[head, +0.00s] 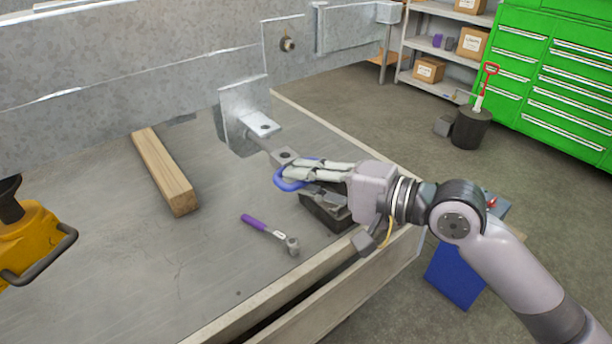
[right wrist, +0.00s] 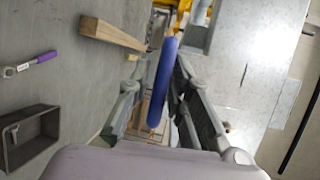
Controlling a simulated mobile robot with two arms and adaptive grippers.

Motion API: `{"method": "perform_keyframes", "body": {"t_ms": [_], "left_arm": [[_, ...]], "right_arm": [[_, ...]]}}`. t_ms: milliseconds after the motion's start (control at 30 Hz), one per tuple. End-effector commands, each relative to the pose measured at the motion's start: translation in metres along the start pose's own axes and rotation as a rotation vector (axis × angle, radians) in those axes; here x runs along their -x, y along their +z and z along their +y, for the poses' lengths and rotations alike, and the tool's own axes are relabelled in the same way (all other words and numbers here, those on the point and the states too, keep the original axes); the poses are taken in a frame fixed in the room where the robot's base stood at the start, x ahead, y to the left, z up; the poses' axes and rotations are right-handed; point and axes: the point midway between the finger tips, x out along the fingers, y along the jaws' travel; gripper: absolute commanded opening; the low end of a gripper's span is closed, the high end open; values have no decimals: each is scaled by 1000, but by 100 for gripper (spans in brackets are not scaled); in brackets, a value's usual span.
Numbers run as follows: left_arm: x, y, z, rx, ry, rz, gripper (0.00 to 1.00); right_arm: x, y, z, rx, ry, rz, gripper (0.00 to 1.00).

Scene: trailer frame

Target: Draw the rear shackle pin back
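My right gripper (head: 292,170) is at a blue loop handle (head: 288,184) beside the end of a grey metal bar with a hole (head: 285,156). In the right wrist view the blue handle (right wrist: 163,85) lies between the two fingers (right wrist: 161,70). The right fingertip is very near or touching it; whether both fingers press on it I cannot tell. The bar runs toward a steel tab with a hole (head: 263,127) on an upright plate (head: 240,95). The pin's shaft is not clearly visible. My left gripper is out of view.
A purple-handled ratchet (head: 268,231), a wooden block (head: 166,172) and a dark open box (head: 325,211) lie on the grey surface. A yellow device with a black handle (head: 30,235) stands at left. Green drawers (head: 555,80) and shelves are behind.

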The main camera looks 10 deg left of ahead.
Motion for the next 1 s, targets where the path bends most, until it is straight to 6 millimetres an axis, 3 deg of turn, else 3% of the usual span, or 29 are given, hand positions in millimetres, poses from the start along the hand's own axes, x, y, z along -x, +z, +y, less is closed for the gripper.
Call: {"method": "perform_keyframes", "body": {"t_ms": [133, 533, 1000], "left_arm": [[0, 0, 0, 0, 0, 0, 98], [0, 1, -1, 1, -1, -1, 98], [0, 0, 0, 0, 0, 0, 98]], "right_arm": [[0, 0, -1, -1, -1, 0, 31], [8, -1, 0, -1, -2, 3, 32], [99, -1, 0, -2, 0, 3, 32]]}}
